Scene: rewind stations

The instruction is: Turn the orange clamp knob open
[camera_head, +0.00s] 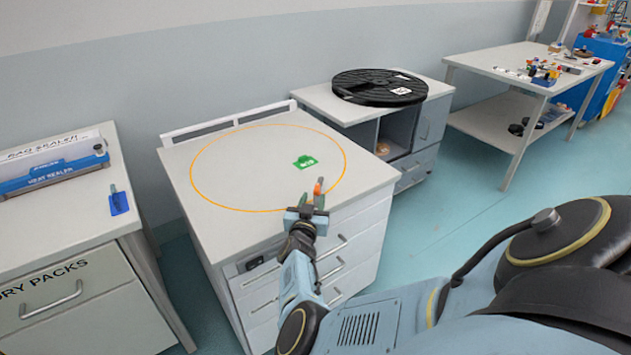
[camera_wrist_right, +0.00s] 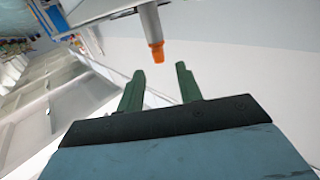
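The orange clamp knob (camera_wrist_right: 157,52) sits at the end of a grey post in the right wrist view. It also shows as a small orange spot (camera_head: 318,187) in the head view, near the front edge of the middle cabinet. My right gripper (camera_wrist_right: 159,71) is open, with two green fingers spread apart. The knob lies a little beyond the fingertips, in line with the gap between them, and I see no contact. In the head view the right gripper (camera_head: 312,197) is just below the knob and partly hides what is around it. My left gripper is not in view.
The middle cabinet top (camera_head: 225,165) has an orange ring marking and a green tag (camera_head: 305,162). A black reel (camera_head: 379,87) lies on the cabinet behind. A blue heat sealer (camera_head: 52,178) stands on the left cabinet. A table (camera_head: 500,70) with small parts is at back right.

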